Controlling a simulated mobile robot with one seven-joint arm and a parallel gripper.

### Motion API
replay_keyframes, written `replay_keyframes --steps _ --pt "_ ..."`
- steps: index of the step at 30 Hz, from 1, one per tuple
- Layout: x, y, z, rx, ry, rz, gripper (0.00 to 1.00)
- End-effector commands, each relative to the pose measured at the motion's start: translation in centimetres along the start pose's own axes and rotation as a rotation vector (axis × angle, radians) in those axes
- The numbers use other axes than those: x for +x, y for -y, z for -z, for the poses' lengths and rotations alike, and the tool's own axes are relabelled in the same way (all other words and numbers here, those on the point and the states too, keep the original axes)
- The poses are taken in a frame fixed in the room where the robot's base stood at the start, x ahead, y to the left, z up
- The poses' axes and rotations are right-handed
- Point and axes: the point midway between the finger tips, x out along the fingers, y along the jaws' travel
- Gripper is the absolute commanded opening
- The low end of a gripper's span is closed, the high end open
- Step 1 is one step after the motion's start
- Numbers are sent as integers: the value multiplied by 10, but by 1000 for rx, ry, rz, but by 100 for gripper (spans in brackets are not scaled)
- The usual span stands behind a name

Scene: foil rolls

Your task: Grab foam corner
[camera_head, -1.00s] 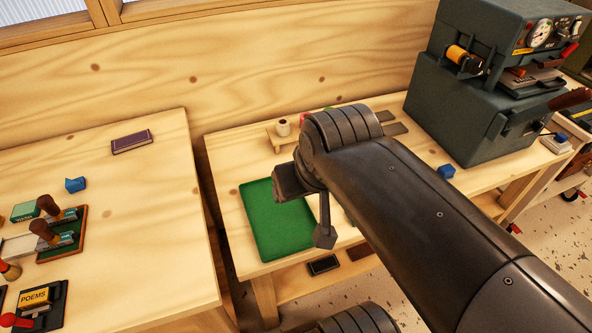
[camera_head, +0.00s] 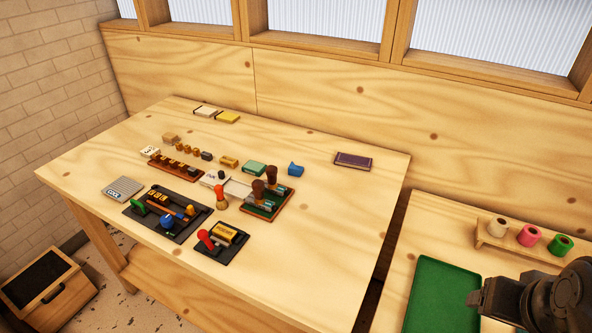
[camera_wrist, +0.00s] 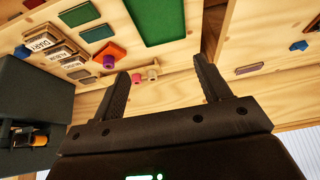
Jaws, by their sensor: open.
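A small blue notched block (camera_head: 295,169), which looks like the foam corner, lies on the left table near its back, left of a purple book (camera_head: 353,160). It also shows at the right edge of the wrist view (camera_wrist: 299,46). My gripper (camera_wrist: 160,72) is open, with nothing between its fingers. In the head view my gripper (camera_head: 477,300) is at the lower right, over the green mat on the right table, well away from the blue block. Its fingers are partly cut off or hard to make out there.
The left table (camera_head: 330,220) holds stamps, trays and small blocks left of the blue block; its right side is bare. A gap separates it from the right table, where a green mat (camera_head: 430,290) and a rack of rolls (camera_head: 490,238) sit. A wooden wall stands behind.

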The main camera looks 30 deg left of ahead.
Motion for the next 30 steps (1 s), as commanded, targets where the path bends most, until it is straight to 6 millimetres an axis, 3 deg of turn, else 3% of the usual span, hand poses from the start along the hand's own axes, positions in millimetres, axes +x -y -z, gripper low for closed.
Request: replay_keyframes --steps 22,26,30 --pt "0 0 2 -9 0 0 66" --pt "-2 6 19 -98 7 2 66" --pt "-3 20 60 -324 21 5 66"
